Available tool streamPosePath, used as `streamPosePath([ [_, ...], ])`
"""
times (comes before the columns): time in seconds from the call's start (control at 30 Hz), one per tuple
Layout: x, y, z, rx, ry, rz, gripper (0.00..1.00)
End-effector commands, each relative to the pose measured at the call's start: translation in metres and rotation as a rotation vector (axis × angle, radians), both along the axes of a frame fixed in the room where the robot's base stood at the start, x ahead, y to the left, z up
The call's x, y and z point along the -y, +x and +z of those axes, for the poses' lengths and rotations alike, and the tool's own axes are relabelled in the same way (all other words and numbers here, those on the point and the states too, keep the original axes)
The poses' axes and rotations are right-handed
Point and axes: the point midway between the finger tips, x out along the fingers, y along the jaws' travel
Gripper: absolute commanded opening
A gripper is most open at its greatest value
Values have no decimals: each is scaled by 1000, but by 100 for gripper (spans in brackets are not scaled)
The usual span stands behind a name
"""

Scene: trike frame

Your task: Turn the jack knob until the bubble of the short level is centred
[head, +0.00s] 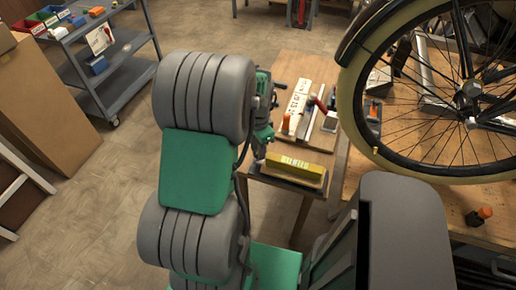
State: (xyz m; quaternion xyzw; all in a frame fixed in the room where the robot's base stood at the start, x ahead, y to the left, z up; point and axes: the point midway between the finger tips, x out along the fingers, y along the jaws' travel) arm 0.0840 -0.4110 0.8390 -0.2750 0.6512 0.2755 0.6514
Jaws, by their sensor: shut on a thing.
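A yellow level (297,166) with dark lettering lies on a grey plate on the near left part of the wooden bench. Its bubble is too small to make out here. My green arm reaches down beside the bench's left end. My gripper (257,166) is at the left end of the plate, partly hidden behind my arm.
A pale marked board (298,98), a red-handled tool (320,104) and small blocks lie behind the level. A bicycle wheel (362,100) stands at the right. An orange-topped knob (485,212) is at the far right. A grey cart (125,60) stands back left; floor between is clear.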

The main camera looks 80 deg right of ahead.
Motion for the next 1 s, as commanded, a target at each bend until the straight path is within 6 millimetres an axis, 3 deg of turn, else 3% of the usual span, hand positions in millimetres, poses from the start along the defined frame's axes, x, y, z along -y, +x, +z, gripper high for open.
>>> streamPosePath([
  [0.07, 3, 0, 2, 0, -8, 0, 0],
  [0.1, 3, 0, 2, 0, -8, 0, 33],
  [0.33, 1, 0, 1, 0, -4, 0, 52],
  [0.67, 0, 0, 5, 0, -1, 2, 52],
  [1.0, 0, 8, 65, 0, -4, 20, 52],
])
